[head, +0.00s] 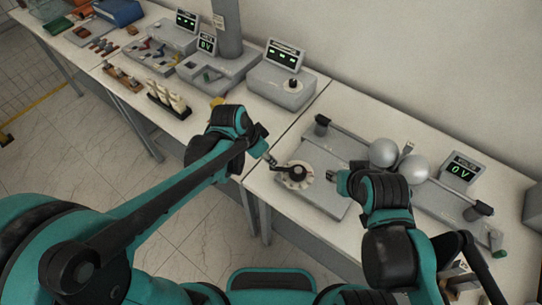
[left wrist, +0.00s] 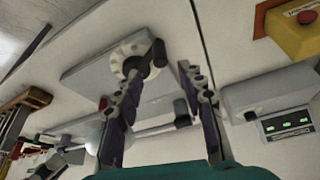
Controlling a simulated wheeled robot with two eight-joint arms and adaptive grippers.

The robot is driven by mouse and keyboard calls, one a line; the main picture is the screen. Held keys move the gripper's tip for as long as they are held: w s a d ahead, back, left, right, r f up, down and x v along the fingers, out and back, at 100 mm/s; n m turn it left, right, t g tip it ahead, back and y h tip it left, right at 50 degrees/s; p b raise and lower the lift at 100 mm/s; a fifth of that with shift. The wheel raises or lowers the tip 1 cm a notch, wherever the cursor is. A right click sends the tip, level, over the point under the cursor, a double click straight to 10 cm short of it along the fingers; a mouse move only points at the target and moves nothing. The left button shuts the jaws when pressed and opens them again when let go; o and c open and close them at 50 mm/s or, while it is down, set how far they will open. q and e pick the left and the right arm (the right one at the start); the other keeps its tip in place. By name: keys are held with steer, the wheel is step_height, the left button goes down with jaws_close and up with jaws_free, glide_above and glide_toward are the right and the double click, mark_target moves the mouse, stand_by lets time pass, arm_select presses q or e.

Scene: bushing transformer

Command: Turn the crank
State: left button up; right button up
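The crank (head: 295,176) is a white round dial with a black arm, on a flat grey base plate (head: 318,204). Its black handle lies at the left side of the dial in the head view. In the left wrist view the dial (left wrist: 128,58) and the black handle (left wrist: 159,53) are ahead of my fingers. My left gripper (head: 268,158) is beside the handle; its fingers (left wrist: 164,72) are apart, with the handle near the left finger. I cannot tell whether they touch. My right gripper (head: 333,176) is to the right of the dial, its fingers mostly hidden by its wrist.
Two metal spheres (head: 383,152) stand behind my right wrist. A meter (head: 461,170) reads 0 V at the right. A grey box with a display (head: 281,86) stands on the left table. A yellow box with a red button (left wrist: 290,28) shows in the left wrist view.

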arm_select(q)
steer(key=b+x, duration=0.2)
steer(key=x, duration=0.4)
steer(key=shift+w+d+f, duration=0.1)
steer(key=shift+w+f, duration=0.05)
steer(key=shift+f, duration=0.2)
jaws_close()
